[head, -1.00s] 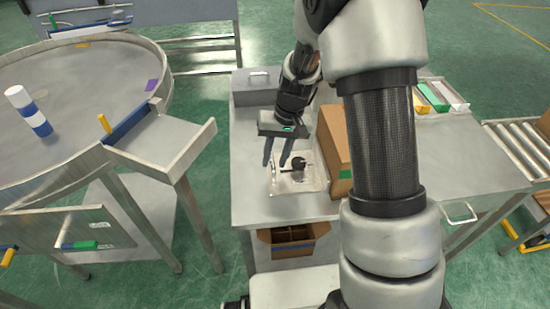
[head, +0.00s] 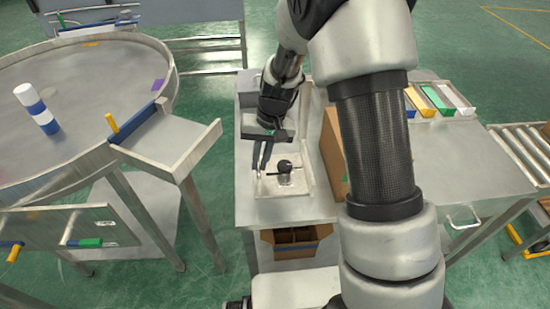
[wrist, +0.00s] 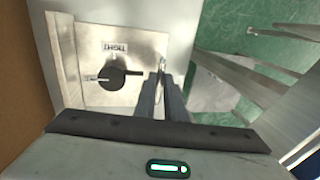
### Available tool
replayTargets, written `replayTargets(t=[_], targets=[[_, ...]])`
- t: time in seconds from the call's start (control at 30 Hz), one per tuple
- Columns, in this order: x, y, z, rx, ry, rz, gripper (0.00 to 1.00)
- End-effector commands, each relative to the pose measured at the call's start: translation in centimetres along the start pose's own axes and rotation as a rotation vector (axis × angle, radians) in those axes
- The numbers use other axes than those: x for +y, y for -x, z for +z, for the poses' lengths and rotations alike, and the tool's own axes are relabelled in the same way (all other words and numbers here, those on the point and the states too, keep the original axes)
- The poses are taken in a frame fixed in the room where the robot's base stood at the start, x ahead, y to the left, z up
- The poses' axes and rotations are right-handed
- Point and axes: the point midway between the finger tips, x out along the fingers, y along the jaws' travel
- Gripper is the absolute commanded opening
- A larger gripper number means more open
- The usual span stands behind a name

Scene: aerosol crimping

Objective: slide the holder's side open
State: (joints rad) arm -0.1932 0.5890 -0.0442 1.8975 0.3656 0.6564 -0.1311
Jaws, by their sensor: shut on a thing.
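The holder is a pale metal plate fixture with a raised rail (wrist: 62,60) along one side, standing on the table. It carries a black round knob (wrist: 113,76) with a pointer and a label (wrist: 114,47) reading TIGHT. In the head view the knob (head: 285,166) shows on the plate (head: 290,186). My gripper (head: 262,169) reaches down at the holder's left edge. In the wrist view my gripper (wrist: 160,82) has its two dark fingers close together around a thin metal piece (wrist: 161,65) at that edge. The fingers partly hide this piece.
A brown box (head: 333,150) stands just right of the holder. A grey box (head: 248,98) is behind my gripper. A metal chute (head: 165,140) from the round table (head: 85,90) lies to the left, across a gap. Coloured trays (head: 437,98) sit at the right back.

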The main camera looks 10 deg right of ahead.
Motion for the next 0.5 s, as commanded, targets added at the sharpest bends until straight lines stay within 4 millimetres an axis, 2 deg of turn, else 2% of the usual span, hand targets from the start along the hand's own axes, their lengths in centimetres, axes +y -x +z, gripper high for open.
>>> replayTargets(t=[0.1, 0.33, 0.37, 0.4, 0.47, 0.5], targets=[[-0.67, -0.10, -0.01, 0.000, 0.001, 0.001, 0.00], [-0.85, -0.12, -0.01, 0.001, 0.001, -0.002, 0.00], [-0.87, -0.12, -0.01, 0.001, 0.001, -0.003, 0.13], [-0.89, -0.12, -0.01, 0.001, 0.001, -0.003, 0.20], [-0.84, -0.12, -0.01, 0.001, 0.001, -0.002, 0.29], [-0.79, -0.12, -0.01, 0.001, 0.001, -0.002, 0.29]])
